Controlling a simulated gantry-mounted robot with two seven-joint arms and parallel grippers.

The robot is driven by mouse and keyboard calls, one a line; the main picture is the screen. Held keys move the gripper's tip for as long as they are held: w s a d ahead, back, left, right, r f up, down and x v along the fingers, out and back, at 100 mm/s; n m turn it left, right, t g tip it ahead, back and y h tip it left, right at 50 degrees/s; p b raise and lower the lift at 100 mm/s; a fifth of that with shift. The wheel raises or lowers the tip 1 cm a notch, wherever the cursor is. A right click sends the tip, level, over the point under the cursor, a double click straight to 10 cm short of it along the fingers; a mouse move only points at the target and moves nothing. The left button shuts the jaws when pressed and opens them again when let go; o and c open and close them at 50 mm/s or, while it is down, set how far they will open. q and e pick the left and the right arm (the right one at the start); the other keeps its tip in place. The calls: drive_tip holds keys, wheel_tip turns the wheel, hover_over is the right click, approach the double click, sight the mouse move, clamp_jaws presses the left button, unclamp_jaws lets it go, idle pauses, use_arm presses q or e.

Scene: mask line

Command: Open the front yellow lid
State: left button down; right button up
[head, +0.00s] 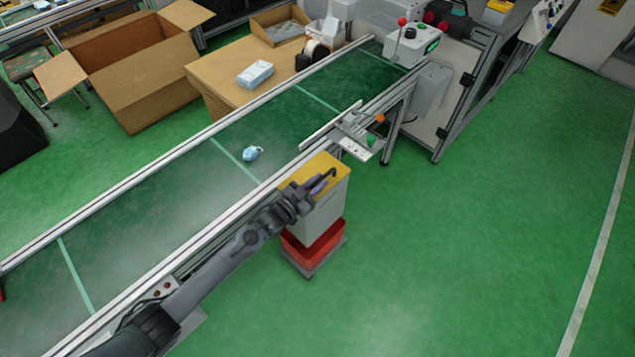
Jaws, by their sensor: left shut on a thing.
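The yellow lid (325,166) sits on top of a grey-white bin (328,208) beside the conveyor's near side. The lid looks closed, lying flat on the bin. My left gripper (326,181) reaches over the lid's near right part from the lower left. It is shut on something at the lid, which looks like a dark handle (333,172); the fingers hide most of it. My right gripper is not in view.
The green conveyor (165,200) runs diagonally, with a small blue item (252,153) on it. A red container (312,246) sits under the bin. A cardboard box (140,95) and a wooden table (225,85) stand behind. The green floor at right is clear.

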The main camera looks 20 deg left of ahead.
use_arm(q)
drive_tip(key=shift+a+r, duration=0.1)
drive_tip(key=shift+r, duration=0.05)
drive_tip(key=shift+r+p, duration=0.1)
drive_tip(key=shift+p, duration=0.2)
drive_tip(key=shift+w+a+r+n+p, duration=0.1)
drive_tip(key=shift+a+r+n+p, duration=0.1)
drive_tip(key=shift+r+n+p, duration=0.25)
drive_tip(key=shift+w+a+r+n+p, duration=0.1)
drive_tip(key=shift+a+r+n+p, duration=0.1)
drive_tip(key=shift+r+n+p, duration=0.2)
drive_tip(key=w+a+r+n, duration=0.1)
drive_tip(key=w+a+n, duration=0.1)
drive_tip(key=a+n, duration=0.5)
drive_tip(key=w+a+r+n+p, duration=0.1)
drive_tip(key=w+a+n, duration=0.2)
drive_tip(key=a+n, duration=0.4)
drive_tip(key=shift+w+r+n, duration=0.3)
drive_tip(key=shift+n, duration=0.75)
